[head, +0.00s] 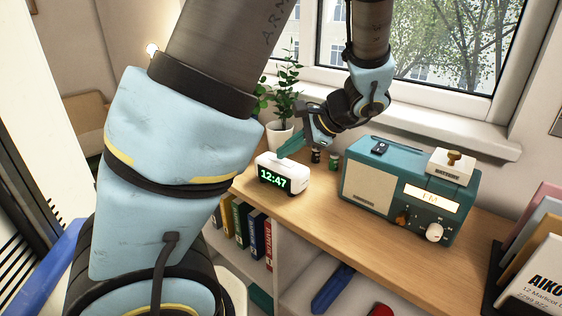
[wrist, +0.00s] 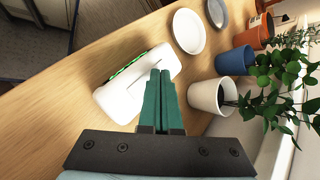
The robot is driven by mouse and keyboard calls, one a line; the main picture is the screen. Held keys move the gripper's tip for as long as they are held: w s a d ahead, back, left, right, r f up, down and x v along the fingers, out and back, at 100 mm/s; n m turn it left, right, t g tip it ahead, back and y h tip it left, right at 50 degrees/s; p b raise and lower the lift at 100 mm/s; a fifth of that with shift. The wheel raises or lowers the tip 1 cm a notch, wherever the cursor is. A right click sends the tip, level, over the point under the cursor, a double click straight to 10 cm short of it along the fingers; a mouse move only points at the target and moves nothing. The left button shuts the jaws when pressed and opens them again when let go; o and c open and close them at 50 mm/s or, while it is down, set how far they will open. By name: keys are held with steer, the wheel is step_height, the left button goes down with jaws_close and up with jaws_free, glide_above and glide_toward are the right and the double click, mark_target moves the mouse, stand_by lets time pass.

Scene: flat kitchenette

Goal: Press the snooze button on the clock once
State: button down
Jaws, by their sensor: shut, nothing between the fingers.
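The clock (head: 284,176) is a small white box with a green display reading 12:47, standing on the wooden shelf top. In the wrist view the clock (wrist: 118,97) lies just ahead and left of my fingertips, its top face and a dark slot visible. My gripper (head: 284,153) has teal fingers pressed together with nothing between them. In the head view the fingertips are at the top rear of the clock. In the wrist view my gripper (wrist: 160,75) overlaps the clock's right part. I cannot tell whether the tips touch it. The snooze button is not clearly distinguishable.
A teal radio (head: 399,192) with a small white box (head: 451,166) on top stands to the right. A potted plant (head: 280,133) is behind the clock. A white plate (wrist: 188,31) and a blue pot (wrist: 235,61) show in the wrist view. Books (head: 243,229) fill the shelf below.

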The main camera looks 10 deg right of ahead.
mark_target(285, 162)
steer(key=shift+f, duration=0.3)
steer(key=shift+r, duration=0.1)
stand_by(0.4)
steer(key=shift+r+p, duration=0.65)
steer(key=shift+r, duration=0.05)
step_height(285, 162, up, 5)
steer(key=p, duration=0.4)
steer(key=shift+p, duration=0.3)
steer(key=shift+a, duration=0.1)
